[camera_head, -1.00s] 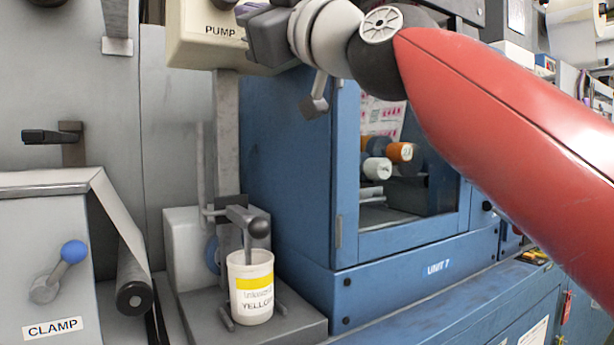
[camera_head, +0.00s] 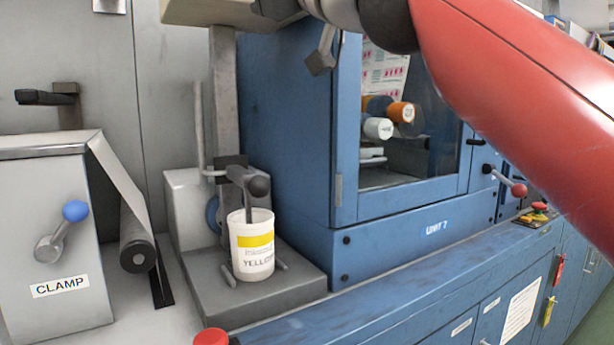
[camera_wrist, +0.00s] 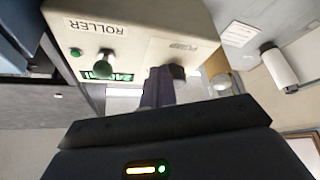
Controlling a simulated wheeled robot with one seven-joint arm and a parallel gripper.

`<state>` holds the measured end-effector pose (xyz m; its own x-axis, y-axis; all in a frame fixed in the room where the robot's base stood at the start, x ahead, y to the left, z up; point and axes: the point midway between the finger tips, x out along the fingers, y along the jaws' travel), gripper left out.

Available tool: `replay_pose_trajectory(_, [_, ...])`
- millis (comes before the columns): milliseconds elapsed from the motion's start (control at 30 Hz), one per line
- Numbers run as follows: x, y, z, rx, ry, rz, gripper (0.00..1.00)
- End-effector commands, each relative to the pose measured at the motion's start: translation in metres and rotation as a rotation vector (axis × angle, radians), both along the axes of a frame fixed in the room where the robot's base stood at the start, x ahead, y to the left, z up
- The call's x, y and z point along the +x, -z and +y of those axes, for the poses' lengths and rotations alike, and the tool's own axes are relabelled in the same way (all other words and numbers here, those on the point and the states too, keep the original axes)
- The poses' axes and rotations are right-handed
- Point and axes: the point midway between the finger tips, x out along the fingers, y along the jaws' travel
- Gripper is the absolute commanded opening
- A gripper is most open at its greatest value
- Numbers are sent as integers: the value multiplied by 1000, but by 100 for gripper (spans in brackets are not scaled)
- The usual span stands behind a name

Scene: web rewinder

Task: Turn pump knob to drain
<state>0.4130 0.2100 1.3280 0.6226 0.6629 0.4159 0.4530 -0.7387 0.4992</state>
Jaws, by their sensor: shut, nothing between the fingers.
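The pump box is a cream box (camera_head: 225,12) at the top edge of the head view, where its front and label are cut off. The wrist view shows the box (camera_wrist: 135,25) upside down, with a faint PUMP label and a ROLLER label. The dark pump knob (camera_wrist: 178,71) sits by the PUMP label, partly hidden behind my fingers. My gripper (camera_wrist: 160,84) is shut and empty, its tips at or very near the knob; I cannot tell whether they touch. The knob's pointing direction is not readable.
Below the box stands a white pot with a yellow label (camera_head: 252,245) under a black-ended lever. A blue cabinet (camera_head: 285,130) is right of the post. A blue-knobbed clamp lever (camera_head: 62,230) is at left.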

Motion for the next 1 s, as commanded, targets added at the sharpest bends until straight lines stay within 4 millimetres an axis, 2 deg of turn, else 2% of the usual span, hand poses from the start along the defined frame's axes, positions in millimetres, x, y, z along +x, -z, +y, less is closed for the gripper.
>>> replay_pose_trajectory(533, [-47, 2, -30, 0, 2, -2, 0])
replay_pose_trajectory(867, [-51, 1, -32, -1, 1, 0, 0])
replay_pose_trajectory(1000, [-49, 2, -26, -4, 4, 0, 0])
